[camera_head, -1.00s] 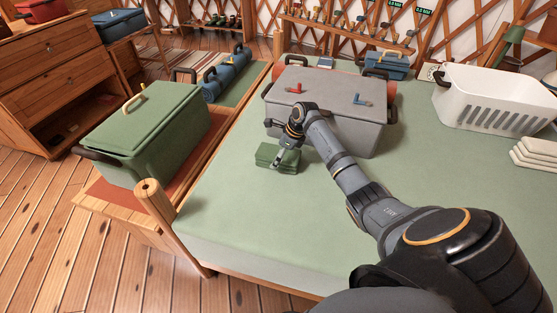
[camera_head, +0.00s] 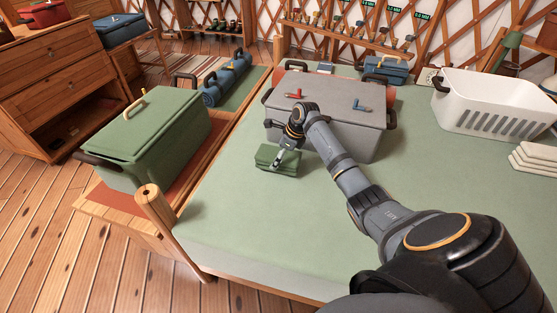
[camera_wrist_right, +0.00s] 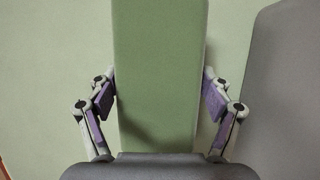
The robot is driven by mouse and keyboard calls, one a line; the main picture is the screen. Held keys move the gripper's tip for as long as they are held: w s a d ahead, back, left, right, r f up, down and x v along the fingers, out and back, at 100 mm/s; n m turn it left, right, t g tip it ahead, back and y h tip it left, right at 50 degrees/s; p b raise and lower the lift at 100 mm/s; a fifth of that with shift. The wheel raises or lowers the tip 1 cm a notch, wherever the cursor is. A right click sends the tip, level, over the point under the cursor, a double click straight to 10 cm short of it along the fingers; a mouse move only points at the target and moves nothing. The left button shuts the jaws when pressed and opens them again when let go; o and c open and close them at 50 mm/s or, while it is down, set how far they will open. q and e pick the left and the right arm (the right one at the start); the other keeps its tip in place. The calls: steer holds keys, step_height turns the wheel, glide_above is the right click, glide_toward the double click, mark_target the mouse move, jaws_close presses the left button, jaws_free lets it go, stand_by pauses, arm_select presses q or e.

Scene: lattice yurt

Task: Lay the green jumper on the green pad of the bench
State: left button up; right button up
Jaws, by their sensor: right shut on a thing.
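The green jumper (camera_head: 270,161) is folded into a flat block at the near left corner of the grey chest, over the pale green bed cover. My right gripper (camera_head: 278,162) is shut on it from above. In the right wrist view the jumper (camera_wrist_right: 155,65) runs between the two fingers, with a purple pad at each side. I cannot tell whether it touches the cover. The bench's green pad (camera_head: 247,94) lies at the back left, partly covered by a blue roll. My left gripper is not in view.
A large green chest (camera_head: 145,145) stands on the bench's red pad (camera_head: 122,204), between the near end and the green pad. The grey chest (camera_head: 345,125) is right beside my right gripper. A wooden post (camera_head: 156,210) rises at the bed's corner. A white basket (camera_head: 490,105) stands right.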

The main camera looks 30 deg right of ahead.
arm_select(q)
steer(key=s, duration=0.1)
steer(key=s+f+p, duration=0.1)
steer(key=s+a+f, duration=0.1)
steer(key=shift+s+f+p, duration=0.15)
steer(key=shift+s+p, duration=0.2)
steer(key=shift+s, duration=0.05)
arm_select(e)
step_height(320, 180, up, 8)
steer(key=shift+r, duration=0.1)
